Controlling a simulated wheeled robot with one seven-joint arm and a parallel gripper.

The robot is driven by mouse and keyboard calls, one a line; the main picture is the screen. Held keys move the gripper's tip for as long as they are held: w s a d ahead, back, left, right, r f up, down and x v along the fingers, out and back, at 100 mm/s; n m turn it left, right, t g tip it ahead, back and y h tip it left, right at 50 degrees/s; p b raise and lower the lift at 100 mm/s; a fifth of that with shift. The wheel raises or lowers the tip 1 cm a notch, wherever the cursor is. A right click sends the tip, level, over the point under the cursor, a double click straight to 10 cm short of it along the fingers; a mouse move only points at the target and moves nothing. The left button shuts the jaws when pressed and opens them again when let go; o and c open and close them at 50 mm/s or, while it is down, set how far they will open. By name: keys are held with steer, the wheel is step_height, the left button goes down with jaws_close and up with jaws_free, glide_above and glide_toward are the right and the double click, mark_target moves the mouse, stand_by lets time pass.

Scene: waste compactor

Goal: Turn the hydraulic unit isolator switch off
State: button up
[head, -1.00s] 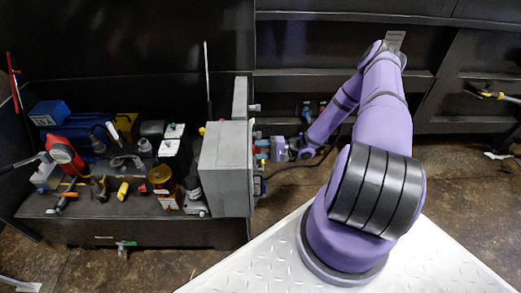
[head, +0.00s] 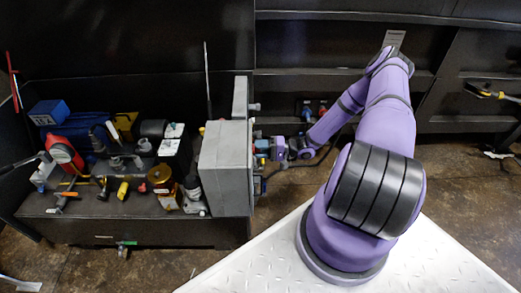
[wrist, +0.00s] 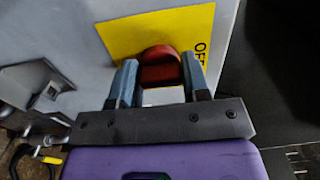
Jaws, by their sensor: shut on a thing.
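The isolator switch is a red knob (wrist: 160,68) on a yellow plate (wrist: 125,35) in the wrist view. The letters "OF" show on the plate to the right of the knob, and the rest of the word is cut off or hidden. My gripper (wrist: 160,80) has one blue-grey finger on each side of the knob and is shut on it. In the head view my gripper (head: 264,147) is at the right side of the grey cabinet (head: 225,165). The switch itself cannot be made out there.
A silver latch or lock (wrist: 48,85) sits on the panel left of the plate. A black cable (head: 320,162) hangs by my wrist. A dark bench (head: 130,230) left of the cabinet is crowded with tools, bottles and hydraulic parts. Dark compactor walls stand behind.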

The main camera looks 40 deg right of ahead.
steer(key=o, duration=0.9)
steer(key=v, duration=1.1)
steer(key=shift+a, duration=0.1)
